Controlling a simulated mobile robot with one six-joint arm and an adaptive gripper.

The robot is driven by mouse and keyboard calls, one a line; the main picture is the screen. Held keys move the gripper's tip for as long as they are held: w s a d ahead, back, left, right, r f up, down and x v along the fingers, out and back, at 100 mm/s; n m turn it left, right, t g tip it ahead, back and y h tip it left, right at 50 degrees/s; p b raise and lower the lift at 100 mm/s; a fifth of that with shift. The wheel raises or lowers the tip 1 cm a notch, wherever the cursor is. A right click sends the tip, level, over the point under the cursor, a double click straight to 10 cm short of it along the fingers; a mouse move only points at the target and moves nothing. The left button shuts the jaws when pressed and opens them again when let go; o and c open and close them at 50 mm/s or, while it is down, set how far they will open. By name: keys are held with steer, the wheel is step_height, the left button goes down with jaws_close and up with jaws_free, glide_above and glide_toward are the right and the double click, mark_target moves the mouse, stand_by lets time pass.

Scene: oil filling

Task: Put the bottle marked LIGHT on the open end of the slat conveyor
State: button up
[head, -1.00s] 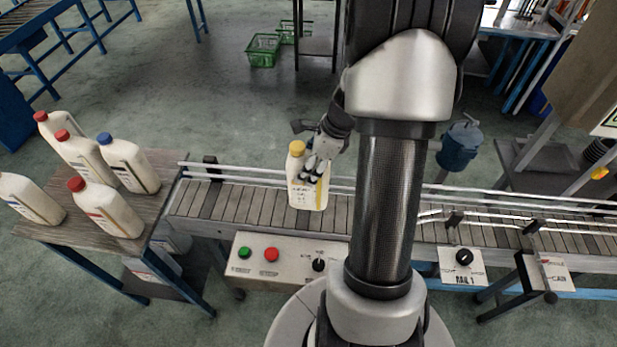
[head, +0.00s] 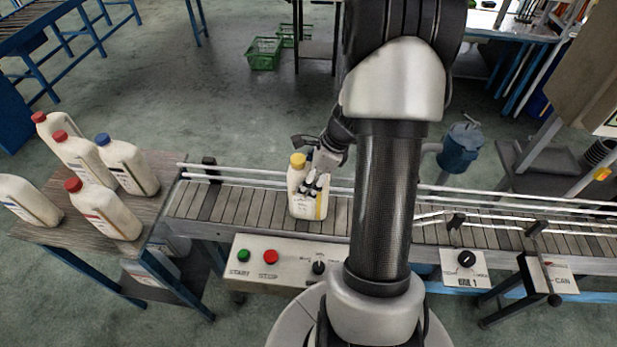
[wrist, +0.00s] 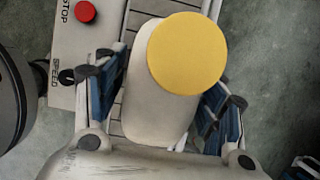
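The bottle with the yellow cap (head: 298,160) stands upright on the slat conveyor (head: 237,207), near its open left end. Its label has a yellow stripe, but I cannot read the lettering. My gripper (head: 313,187) is around the bottle's body, low over the slats. In the wrist view the yellow cap (wrist: 187,54) hides part of the bottle (wrist: 156,102). The two fingers stand on either side of it, with narrow gaps showing beside the body, so the gripper looks open.
Several white bottles with red or blue caps (head: 128,165) stand on a wooden table (head: 60,239) left of the conveyor. Rails (head: 250,180) run along the conveyor's far side. A control box (head: 290,262) with green and red buttons is at its front.

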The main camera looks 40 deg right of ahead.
steer(key=shift+o, duration=0.2)
steer(key=p+v, duration=0.2)
steer(key=v, duration=1)
steer(key=shift+r+p, duration=0.2)
steer(key=shift+p, duration=0.2)
